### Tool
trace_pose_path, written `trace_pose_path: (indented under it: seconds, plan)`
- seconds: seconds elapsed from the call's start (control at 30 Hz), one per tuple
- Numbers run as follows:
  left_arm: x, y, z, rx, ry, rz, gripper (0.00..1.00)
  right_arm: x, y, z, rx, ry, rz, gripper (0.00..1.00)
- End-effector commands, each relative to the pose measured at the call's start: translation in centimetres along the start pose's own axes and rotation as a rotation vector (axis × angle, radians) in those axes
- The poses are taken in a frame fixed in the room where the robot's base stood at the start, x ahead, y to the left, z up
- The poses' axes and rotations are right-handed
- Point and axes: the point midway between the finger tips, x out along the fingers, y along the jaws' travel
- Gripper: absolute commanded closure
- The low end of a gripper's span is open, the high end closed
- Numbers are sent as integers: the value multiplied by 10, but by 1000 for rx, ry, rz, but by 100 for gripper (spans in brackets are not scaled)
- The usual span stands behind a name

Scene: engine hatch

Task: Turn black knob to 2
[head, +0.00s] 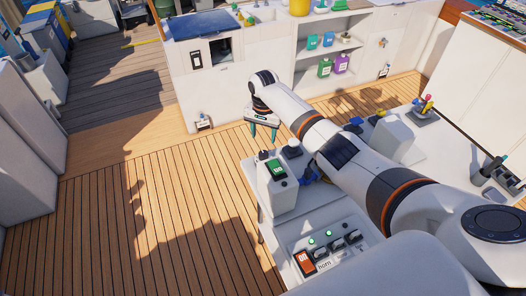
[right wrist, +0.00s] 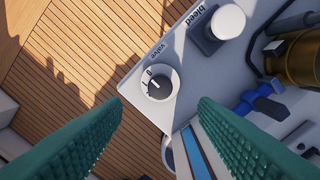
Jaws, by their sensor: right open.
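The black knob (right wrist: 157,86) sits on a round white dial near the panel's corner in the right wrist view, beside the printed word "valve". Small marks stand around the dial, one looking like 0; the rest are too small to read surely. In the head view the black knob (head: 263,155) is a small dark spot at the far end of the console. My right gripper (head: 262,138) hangs above that end, its teal fingers pointing down. In the right wrist view the gripper (right wrist: 160,106) is open and empty, fingers either side of the knob's line and apart from it. My left gripper is out of view.
A white round-topped button (right wrist: 226,20) marked "bleed" stands close to the knob. A blue-handled valve (right wrist: 262,100) and a brass cylinder (right wrist: 300,58) lie to its right. A box with a green switch (head: 277,170) stands nearby. The wooden deck (head: 170,200) left of the console is clear.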

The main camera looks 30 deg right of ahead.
Motion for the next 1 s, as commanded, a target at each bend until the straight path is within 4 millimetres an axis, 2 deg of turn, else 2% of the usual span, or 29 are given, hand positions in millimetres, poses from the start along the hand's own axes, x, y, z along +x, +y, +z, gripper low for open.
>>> trace_pose_path:
  seconds: [0.2, 0.4, 0.6, 0.87, 1.0]
  plan:
    - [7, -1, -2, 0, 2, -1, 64, 48, 0, -1, 1, 4, -3, 46]
    - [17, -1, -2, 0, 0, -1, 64, 79, 0, 0, 1, 2, 0, 46]
    - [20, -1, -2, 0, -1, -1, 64, 90, 0, 0, 1, 1, -1, 46]
    - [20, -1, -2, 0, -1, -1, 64, 90, 0, 0, 1, 1, 0, 46]
    - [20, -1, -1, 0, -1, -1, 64, 90, 0, 0, 1, 1, -1, 67]
